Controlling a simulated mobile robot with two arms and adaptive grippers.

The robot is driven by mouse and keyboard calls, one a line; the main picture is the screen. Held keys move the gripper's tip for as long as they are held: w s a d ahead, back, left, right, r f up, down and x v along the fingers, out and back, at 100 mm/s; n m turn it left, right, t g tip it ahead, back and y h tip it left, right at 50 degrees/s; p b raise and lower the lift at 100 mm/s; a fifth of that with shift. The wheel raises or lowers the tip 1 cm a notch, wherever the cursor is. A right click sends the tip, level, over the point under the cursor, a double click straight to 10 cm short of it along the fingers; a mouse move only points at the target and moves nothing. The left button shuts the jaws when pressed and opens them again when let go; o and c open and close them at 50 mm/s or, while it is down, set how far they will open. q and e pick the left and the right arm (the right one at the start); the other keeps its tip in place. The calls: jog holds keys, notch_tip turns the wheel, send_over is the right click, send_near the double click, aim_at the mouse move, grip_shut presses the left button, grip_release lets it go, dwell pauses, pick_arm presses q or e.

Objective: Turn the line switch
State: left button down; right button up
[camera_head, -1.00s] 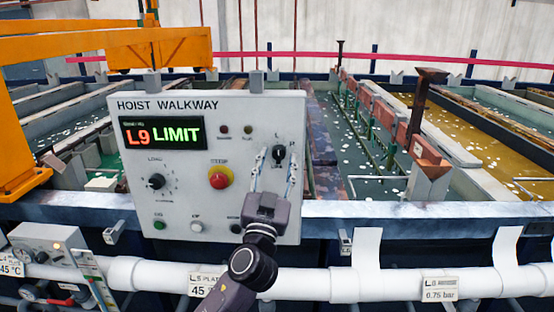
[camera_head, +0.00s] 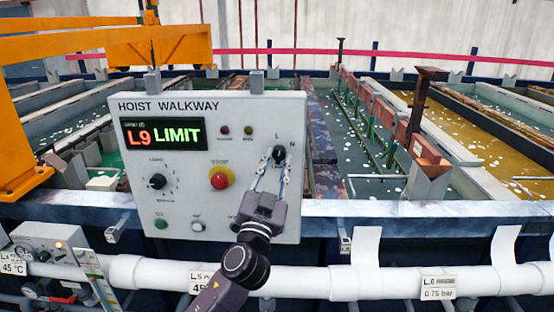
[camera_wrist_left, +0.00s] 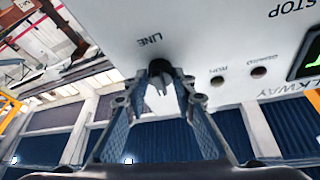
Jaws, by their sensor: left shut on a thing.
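The line switch (camera_head: 279,153) is a small black rotary knob at the upper right of the grey hoist walkway panel (camera_head: 222,232). My left gripper (camera_head: 278,160) is shut on the knob, with one finger on each side. In the left wrist view the line switch (camera_wrist_left: 160,68) shows upside down near the word LINE, between the fingertips of my left gripper (camera_wrist_left: 159,82). The knob's pointer is small and partly covered by the fingers, so its exact angle is hard to tell. My right gripper is not in view.
The panel also bears a red stop button (camera_head: 220,177), a black load knob (camera_head: 157,181), a green button (camera_head: 160,223) and a display (camera_head: 163,134) reading "L9 LIMIT". A white pipe (camera_head: 310,283) runs below. Tanks lie behind.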

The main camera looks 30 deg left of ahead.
pick_arm(q)
jog(key=m+h+p, duration=0.1)
jog(key=m+p, duration=0.2)
jog(key=r+m+h+p, duration=0.1)
jog(key=m+h+p, duration=0.1)
jog(key=m+p, duration=0.1)
jog(key=shift+s+a+m+h, duration=0.15)
jog(key=shift+m+h, duration=0.15)
jog(key=shift+m, duration=0.3)
jog(key=shift+m+g+h+p, duration=0.3)
jog(key=shift+m+g+p, duration=0.2)
jog(key=shift+m+p, duration=0.4)
jog(key=shift+m+h, duration=0.4)
jog(key=shift+m, duration=0.5)
jog(key=shift+f+m+g, duration=0.1)
jog(key=shift+m+g, duration=0.4)
jog(key=shift+m, duration=0.4)
jog(key=c, duration=1.6)
grip_release()
